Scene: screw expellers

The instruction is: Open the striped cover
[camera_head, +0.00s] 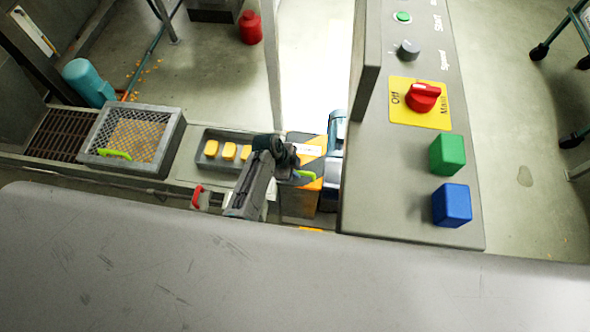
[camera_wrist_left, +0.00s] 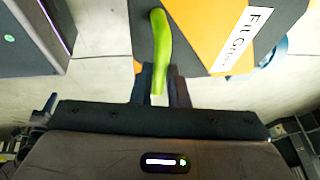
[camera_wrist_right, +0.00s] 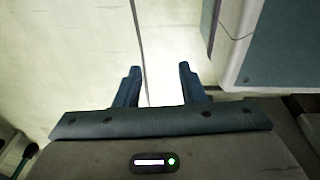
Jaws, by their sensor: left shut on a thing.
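The striped cover (camera_head: 313,165), orange and dark grey with a white label, is in the middle of the head view, left of the control panel. It fills the top of the left wrist view (camera_wrist_left: 205,25). My right gripper (camera_wrist_right: 158,70) is open and empty over pale floor. It is not in the head view.
A control panel (camera_head: 400,190) with a red switch (camera_head: 424,97) and green and blue blocks stands right of the cover. A tray with yellow blocks (camera_head: 229,151) and a mesh cover (camera_head: 128,135) lie left. A grey surface (camera_head: 300,285) spans the front.

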